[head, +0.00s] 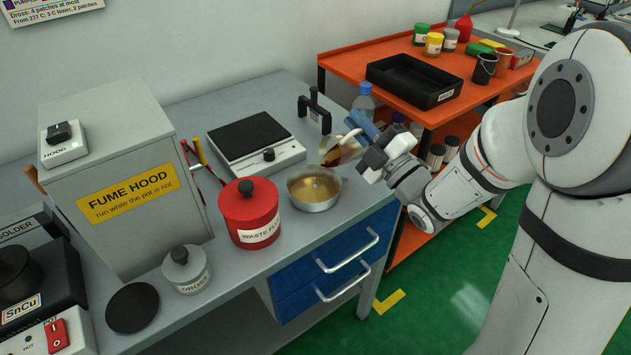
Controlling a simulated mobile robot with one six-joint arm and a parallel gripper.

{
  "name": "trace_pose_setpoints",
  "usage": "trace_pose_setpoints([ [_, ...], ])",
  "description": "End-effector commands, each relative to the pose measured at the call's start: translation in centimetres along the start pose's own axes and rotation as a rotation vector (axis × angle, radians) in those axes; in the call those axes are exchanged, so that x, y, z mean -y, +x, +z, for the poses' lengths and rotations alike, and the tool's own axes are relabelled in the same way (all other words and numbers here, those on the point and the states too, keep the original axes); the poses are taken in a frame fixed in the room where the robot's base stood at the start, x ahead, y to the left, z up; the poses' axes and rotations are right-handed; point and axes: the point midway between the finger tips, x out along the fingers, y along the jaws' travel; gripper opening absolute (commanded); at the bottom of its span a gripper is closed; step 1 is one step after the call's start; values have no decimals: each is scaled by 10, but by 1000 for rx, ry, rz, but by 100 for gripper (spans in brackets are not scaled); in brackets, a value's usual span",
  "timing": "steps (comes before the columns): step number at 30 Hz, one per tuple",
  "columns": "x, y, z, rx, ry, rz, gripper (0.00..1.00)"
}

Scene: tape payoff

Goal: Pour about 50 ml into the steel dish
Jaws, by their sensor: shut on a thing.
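The steel dish (314,203) stands on the grey bench, right of the red waste pot. Amber liquid covers its bottom; I cannot read how much. My gripper (360,142) is shut on a clear vessel (347,153) with amber-brown liquid in it. The vessel is tilted toward the left, just above and behind the dish's right rim. Its outline is small and partly hidden by the gripper, and I cannot make out a stream of liquid.
A red waste pot (250,210) stands close left of the dish. A hot plate (253,140) and a black stand (315,112) are behind it. A blue-capped bottle (365,99) is behind my gripper. An orange cart (343,63) stands at right.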

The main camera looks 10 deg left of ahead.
Motion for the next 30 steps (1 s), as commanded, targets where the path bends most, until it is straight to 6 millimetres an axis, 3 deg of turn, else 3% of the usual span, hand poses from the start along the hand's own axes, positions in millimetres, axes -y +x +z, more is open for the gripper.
trace_pose_setpoints([
  [16,1,0,-2,-10,-25,4,0],
  [20,-6,2,6,33,104,4,0],
  [24,16,-5,24,88,270,1,0],
  [26,-2,1,20,105,329,0,0],
  [30,-4,2,23,129,399,-2,0],
])
